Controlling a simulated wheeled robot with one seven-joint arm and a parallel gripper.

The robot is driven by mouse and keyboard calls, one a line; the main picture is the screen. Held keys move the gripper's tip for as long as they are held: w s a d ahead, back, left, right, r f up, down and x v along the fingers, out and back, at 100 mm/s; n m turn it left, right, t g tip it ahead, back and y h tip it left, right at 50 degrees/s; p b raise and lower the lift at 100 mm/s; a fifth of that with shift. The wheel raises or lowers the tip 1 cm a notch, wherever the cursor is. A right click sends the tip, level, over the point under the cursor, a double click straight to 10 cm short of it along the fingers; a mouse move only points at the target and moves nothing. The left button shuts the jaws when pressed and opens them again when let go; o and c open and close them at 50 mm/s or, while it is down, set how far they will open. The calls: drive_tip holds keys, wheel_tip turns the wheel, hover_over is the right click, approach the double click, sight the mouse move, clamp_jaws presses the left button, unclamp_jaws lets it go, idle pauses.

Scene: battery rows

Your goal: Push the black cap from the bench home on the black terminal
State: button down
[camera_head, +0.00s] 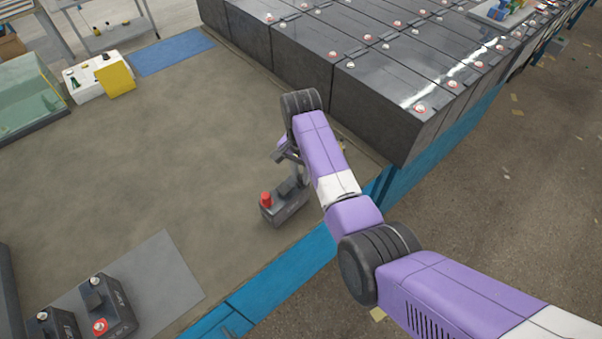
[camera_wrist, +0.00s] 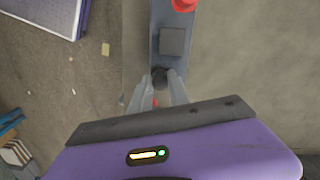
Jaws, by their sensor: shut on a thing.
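A small dark grey battery (camera_head: 285,212) stands alone on the bench. It has a red cap (camera_head: 266,199) on one end and a raised dark block (camera_head: 289,187) in the middle. In the wrist view the battery (camera_wrist: 158,22) runs up the picture, with the red cap (camera_wrist: 184,4) at the top edge. My gripper (camera_wrist: 161,78) is shut on the black cap (camera_wrist: 159,76), over the battery's near end. The black terminal is hidden under the cap and fingers. I cannot tell whether the cap touches or sits on it. In the head view my arm largely hides this end.
Rows of large dark batteries (camera_head: 310,62) stand close behind my arm. Two more small batteries (camera_head: 112,306) stand on a grey mat (camera_head: 165,262) at lower left. A blue strip (camera_head: 290,268) runs along the bench front. The bench (camera_head: 150,150) left of the battery is clear.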

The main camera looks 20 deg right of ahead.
drive_tip(key=shift+f, duration=0.4)
idle(0.4)
drive_tip(key=c, duration=0.7)
unclamp_jaws()
drive_tip(key=shift+r, duration=0.15)
drive_tip(key=shift+r+p, duration=1.85)
drive_tip(key=shift+r, duration=1.6)
